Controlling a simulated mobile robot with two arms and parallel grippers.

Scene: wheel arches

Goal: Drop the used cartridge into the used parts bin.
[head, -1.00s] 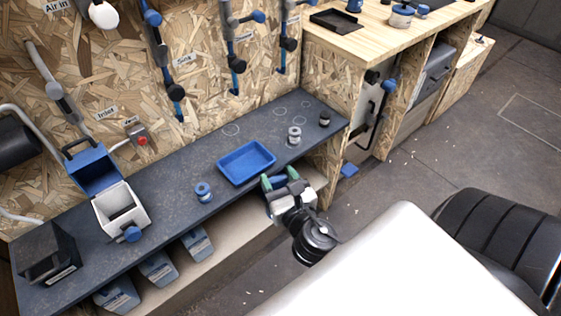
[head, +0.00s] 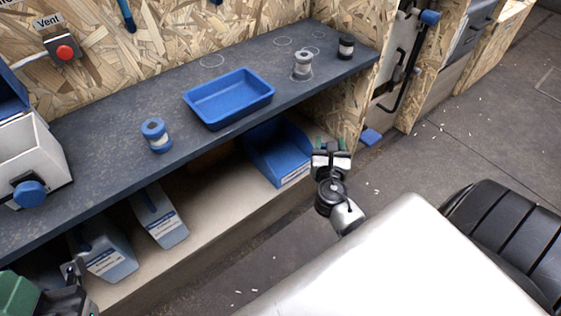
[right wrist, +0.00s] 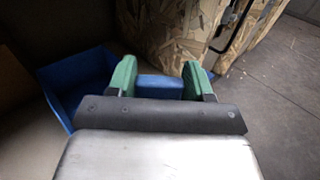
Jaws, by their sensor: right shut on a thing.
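My right gripper (head: 331,147), with green fingertips, is out in front of the lower shelf, just right of an open blue bin (head: 268,160). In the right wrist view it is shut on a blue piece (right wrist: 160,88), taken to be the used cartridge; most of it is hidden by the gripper. The blue bin stands on the lower shelf with a white label too small to read, and it also shows at the left in the right wrist view (right wrist: 62,82). Part of my left gripper (head: 45,295) shows at the bottom left corner; its jaw gap is unclear.
Grey-blue labelled bins (head: 163,222) stand further left on the lower shelf. The bench's front edge overhangs the shelf.

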